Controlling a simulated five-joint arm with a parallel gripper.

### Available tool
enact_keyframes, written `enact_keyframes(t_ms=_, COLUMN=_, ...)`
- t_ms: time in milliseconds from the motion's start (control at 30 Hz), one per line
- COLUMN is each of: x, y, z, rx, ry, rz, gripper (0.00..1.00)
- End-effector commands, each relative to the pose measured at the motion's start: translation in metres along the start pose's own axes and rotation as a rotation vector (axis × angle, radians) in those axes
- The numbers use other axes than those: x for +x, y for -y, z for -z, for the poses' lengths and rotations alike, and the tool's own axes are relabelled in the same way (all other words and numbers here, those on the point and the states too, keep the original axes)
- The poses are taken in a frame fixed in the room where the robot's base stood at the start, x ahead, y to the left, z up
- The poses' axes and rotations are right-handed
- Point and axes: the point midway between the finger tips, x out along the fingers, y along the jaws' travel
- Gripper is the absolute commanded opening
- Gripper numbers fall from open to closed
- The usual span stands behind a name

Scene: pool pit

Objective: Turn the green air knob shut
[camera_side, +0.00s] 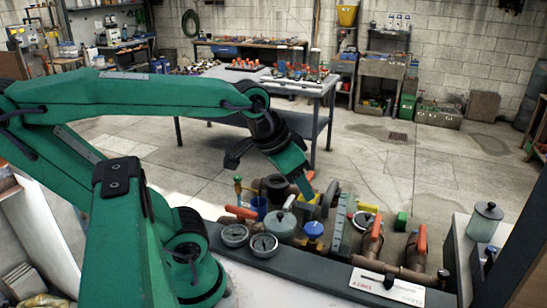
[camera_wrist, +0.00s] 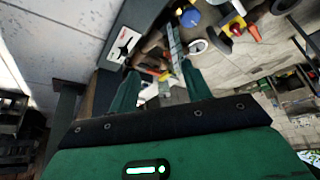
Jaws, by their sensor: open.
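Red-handled valves (camera_side: 376,227), two round gauges (camera_side: 235,235) and a blue cap (camera_side: 314,230) crowd the pit. A labelled white card (camera_side: 388,285) lies on the front ledge. A grey-lidded jar (camera_side: 485,222) stands at right. Open floor lies behind.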

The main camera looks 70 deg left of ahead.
Motion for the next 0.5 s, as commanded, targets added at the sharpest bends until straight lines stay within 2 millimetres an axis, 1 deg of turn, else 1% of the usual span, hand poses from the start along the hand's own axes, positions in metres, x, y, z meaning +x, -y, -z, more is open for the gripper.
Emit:
enact_keyframes(t_ms=167, x=0.007, y=0.024, z=0.018, rx=-0.152, ry=0.041, rz=0.045, gripper=0.49)
enact_keyframes(t_ms=267, x=0.013, y=0.043, z=0.029, rx=-0.266, ry=0.069, rz=0.076, gripper=0.49)
enact_keyframes(t_ms=467, x=0.027, y=0.09, z=0.048, rx=-0.506, ry=0.121, rz=0.141, gripper=0.49)
enact_keyframes(t_ms=500, x=0.03, y=0.1, z=0.05, rx=-0.556, ry=0.131, rz=0.154, gripper=0.49)
